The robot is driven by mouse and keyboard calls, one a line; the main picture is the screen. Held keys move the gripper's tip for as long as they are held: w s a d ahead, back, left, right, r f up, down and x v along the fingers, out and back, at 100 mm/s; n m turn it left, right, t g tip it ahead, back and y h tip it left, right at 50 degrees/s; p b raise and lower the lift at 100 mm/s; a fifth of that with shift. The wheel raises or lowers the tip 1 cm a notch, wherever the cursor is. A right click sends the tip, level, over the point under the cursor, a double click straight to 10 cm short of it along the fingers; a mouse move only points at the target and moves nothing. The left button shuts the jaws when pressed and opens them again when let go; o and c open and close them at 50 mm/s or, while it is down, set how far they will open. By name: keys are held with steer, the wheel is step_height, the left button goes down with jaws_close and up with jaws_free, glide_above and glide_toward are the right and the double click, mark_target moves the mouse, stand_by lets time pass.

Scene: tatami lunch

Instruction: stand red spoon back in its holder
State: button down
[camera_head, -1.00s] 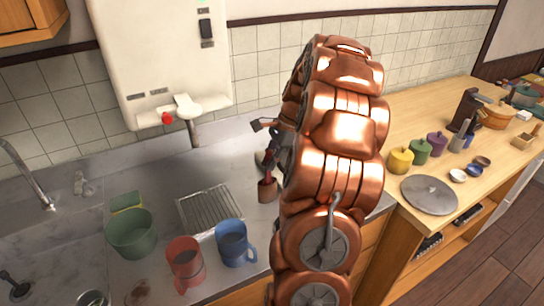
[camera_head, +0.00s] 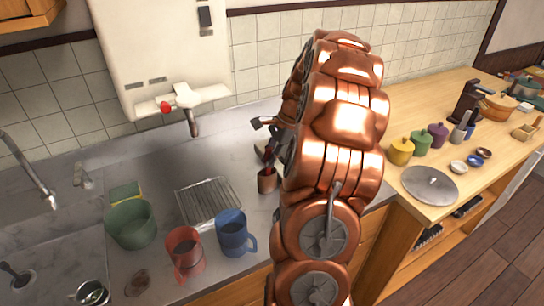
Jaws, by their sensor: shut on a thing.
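A small brown holder (camera_head: 267,181) stands on the grey counter, just left of my copper arm. My gripper (camera_head: 268,152) is above the holder, mostly hidden behind my arm; only dark parts of it show. A thin dark and reddish piece shows between the gripper and the holder's mouth, and this looks like the red spoon (camera_head: 270,162). The gripper is shut on it. I cannot tell whether the spoon's lower end is inside the holder or just above it.
A wire rack (camera_head: 208,201), a red mug (camera_head: 185,253), a blue mug (camera_head: 234,234) and a green pot (camera_head: 131,224) stand left of the holder. A wooden counter (camera_head: 400,215) with a round metal lid (camera_head: 430,186) and coloured jars lies to the right.

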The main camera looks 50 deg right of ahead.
steer(key=shift+f, duration=0.3)
steer(key=c, duration=1.1)
jaws_free()
steer(key=shift+c, duration=0.2)
steer(key=shift+o, duration=0.3)
steer(key=o, duration=0.5)
steer(key=shift+w, duration=0.1)
steer(key=shift+r, duration=0.2)
steer(key=shift+r+p, duration=1.25)
steer(key=shift+r, duration=2.1)
steer(key=shift+a, duration=0.1)
